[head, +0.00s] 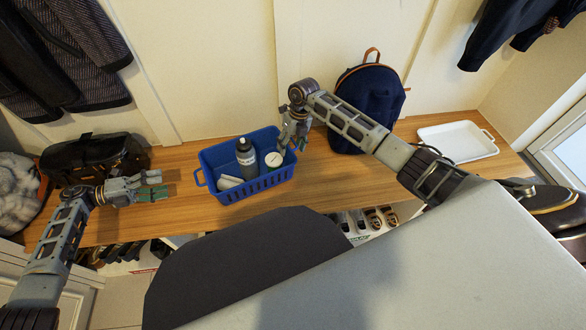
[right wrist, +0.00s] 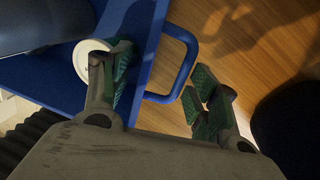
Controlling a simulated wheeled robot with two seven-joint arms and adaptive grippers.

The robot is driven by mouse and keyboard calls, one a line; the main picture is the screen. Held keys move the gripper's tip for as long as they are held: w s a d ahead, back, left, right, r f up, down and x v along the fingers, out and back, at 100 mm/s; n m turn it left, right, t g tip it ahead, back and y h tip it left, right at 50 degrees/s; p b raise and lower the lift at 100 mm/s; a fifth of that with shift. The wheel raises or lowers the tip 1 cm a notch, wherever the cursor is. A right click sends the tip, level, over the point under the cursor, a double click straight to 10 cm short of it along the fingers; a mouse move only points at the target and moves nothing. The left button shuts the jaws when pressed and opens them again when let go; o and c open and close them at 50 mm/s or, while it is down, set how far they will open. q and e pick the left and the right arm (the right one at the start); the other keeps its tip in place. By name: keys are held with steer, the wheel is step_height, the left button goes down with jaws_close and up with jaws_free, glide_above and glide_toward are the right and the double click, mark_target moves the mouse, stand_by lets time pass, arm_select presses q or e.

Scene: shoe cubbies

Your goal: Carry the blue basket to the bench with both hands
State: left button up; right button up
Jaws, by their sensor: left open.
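The blue basket (head: 243,188) stands upright on the wooden bench top (head: 330,190). It holds a dark bottle (head: 246,160), a round white-lidded item (head: 273,159) and a pale item (head: 229,182). My left gripper (head: 158,185) is open and empty, to the left of the basket and apart from its left handle (head: 198,178). My right gripper (head: 294,145) is at the basket's right end. In the right wrist view its fingers (right wrist: 163,88) are open, one over the basket's rim and one outside, with the blue right handle (right wrist: 186,62) between them; contact is unclear.
A black bag (head: 95,158) sits on the bench at the left. A navy backpack (head: 366,105) stands close behind my right arm. A white tray (head: 458,141) lies at the right. Shoes (head: 375,218) show beneath the bench. Clothes hang in both upper corners.

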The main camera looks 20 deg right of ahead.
steer(key=o, duration=0.8)
steer(key=r, duration=0.4)
steer(key=d+r, duration=0.1)
steer(key=r, duration=0.3)
steer(key=d+r, duration=0.1)
steer(key=r, duration=0.2)
steer(key=shift+d+r, duration=0.2)
steer(key=shift+r, duration=0.2)
stand_by(0.5)
